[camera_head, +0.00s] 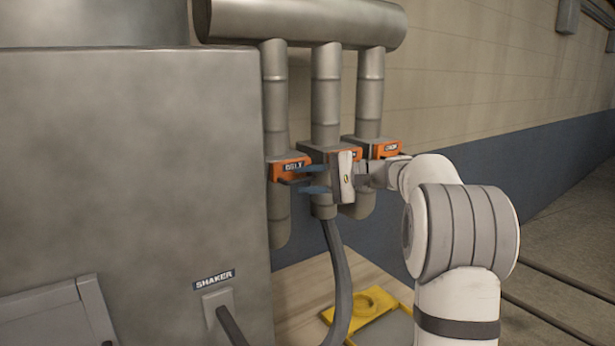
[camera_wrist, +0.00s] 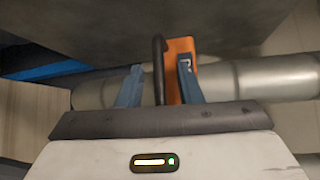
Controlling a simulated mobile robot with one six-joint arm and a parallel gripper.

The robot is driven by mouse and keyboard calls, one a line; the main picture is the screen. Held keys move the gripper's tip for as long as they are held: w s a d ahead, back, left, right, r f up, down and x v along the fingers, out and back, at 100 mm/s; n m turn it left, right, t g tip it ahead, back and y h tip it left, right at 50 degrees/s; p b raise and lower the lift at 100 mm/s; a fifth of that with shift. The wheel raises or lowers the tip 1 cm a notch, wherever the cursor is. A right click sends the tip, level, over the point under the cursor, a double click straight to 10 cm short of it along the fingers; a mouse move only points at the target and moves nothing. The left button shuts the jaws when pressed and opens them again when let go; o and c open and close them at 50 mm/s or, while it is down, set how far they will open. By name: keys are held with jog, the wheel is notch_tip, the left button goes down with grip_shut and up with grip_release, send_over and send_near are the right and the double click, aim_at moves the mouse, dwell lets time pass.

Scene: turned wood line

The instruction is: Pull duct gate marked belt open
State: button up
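The orange duct gate marked BELT (camera_head: 283,171) sits on the left of three vertical ducts in the head view. Its orange plate (camera_wrist: 180,48) and dark handle (camera_wrist: 159,58) show in the wrist view. My gripper (camera_head: 302,179) reaches in from the right, in front of the gate. Its two blue fingers are apart. In the wrist view the dark handle stands between the fingers of my gripper (camera_wrist: 160,70), with gaps visible on both sides. The right finger covers part of the orange plate. The gate's handle is mostly hidden in the head view.
Another orange gate (camera_head: 388,149) is on the right duct, close behind my wrist; the middle gate is partly hidden by my gripper. A large grey cabinet (camera_head: 130,170) fills the left. A dark hose (camera_head: 340,270) hangs below. A yellow part (camera_head: 368,304) lies low down.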

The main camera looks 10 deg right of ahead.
jog(key=shift+w+a, duration=0.25)
jog(key=shift+a, duration=0.35)
jog(key=shift+f, duration=0.1)
grip_shut()
